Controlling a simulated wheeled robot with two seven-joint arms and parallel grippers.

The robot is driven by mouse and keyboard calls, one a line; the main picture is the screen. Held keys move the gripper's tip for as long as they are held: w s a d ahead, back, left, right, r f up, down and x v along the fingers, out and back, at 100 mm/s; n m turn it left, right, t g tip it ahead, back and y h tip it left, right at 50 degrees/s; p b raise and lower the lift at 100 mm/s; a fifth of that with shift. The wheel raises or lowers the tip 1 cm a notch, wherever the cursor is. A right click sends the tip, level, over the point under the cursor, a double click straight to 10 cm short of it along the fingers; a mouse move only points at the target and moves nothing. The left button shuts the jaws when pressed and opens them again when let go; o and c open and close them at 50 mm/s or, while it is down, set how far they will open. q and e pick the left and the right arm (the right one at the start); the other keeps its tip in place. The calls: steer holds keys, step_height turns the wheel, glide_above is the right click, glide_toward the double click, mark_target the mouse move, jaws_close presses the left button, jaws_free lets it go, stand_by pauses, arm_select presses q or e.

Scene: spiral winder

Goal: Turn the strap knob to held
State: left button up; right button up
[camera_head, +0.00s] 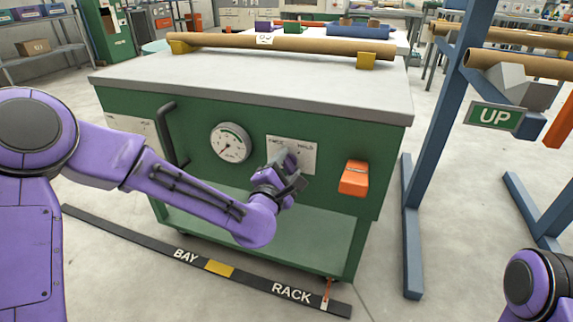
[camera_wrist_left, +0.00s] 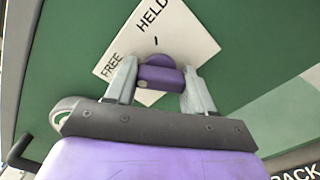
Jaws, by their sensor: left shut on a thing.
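The strap knob (camera_wrist_left: 158,73) is a small purple knob with a short bar, mounted on a white plate (camera_wrist_left: 187,38) marked FREE and HELD. The plate also shows in the head view (camera_head: 308,158) on the green front of the cabinet. My left gripper (camera_wrist_left: 160,84) is shut on the knob, one grey finger on each side of its bar. In the head view the left gripper (camera_head: 289,172) is at the plate and hides the knob. I cannot clearly tell which label the knob points to. My right gripper is not in view.
The green cabinet (camera_head: 360,212) carries a round gauge (camera_head: 230,143), a dark handle (camera_head: 169,135) and an orange box (camera_head: 354,178). A long brown tube (camera_head: 290,43) lies on top. A blue frame with an UP sign (camera_head: 494,117) stands right. A floor strip reads BAY and RACK.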

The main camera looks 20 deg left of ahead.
arm_select(q)
steer(key=m+p, duration=0.1)
steer(key=m, duration=0.2)
steer(key=shift+p, duration=0.35)
steer(key=m+p, duration=0.1)
steer(key=m, duration=0.3)
steer(key=shift+r+p, duration=0.1)
steer(key=shift+p, duration=0.25)
steer(key=m+p, duration=0.2)
steer(key=m, duration=0.2)
steer(key=shift+m+p, duration=0.45)
steer(key=shift+m, duration=1.15)
steer(key=o, duration=1)
steer(key=shift+o, duration=0.2)
